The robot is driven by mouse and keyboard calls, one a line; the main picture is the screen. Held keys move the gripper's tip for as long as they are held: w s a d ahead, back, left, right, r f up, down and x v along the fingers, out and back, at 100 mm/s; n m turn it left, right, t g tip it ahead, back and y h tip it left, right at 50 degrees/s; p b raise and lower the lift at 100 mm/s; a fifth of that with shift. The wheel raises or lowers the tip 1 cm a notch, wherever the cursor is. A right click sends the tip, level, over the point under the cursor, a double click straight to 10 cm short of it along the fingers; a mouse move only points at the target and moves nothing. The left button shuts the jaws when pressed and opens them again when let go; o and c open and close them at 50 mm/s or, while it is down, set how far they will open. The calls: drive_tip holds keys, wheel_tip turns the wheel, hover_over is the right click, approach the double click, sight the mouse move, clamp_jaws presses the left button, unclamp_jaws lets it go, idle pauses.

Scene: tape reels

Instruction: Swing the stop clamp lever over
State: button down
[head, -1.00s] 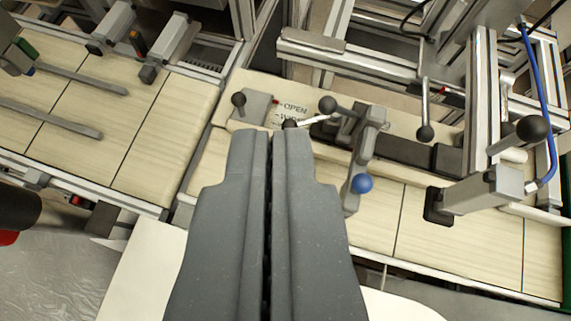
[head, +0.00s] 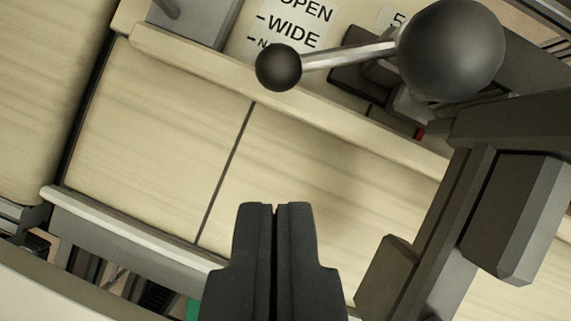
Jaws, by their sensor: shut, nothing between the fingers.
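A lever with a small black ball knob (head: 278,67) and a thin pale rod (head: 345,55) lies beside a white label (head: 290,25) reading OPEN, WIDE and a third line the knob partly covers. This looks like the stop clamp lever. The knob is beside the WIDE and lower marks. A larger black ball (head: 450,50), nearer the camera, hides the rod's right end. My gripper (head: 275,205) is shut and empty, below the small knob in the picture and apart from it. It points up toward the knob.
A dark grey clamp body (head: 515,210) with slanted bars stands on the right. A pale ledge (head: 200,55) runs along the wooden bed (head: 165,140), left of my gripper, which is clear. A metal rail (head: 130,225) edges the bed. A grey block (head: 200,20) sits top left.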

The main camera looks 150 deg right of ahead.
sight(331, 58)
drive_tip(key=x, duration=0.9)
drive_tip(key=shift+w+f, duration=0.2)
drive_tip(key=shift+f, duration=0.15)
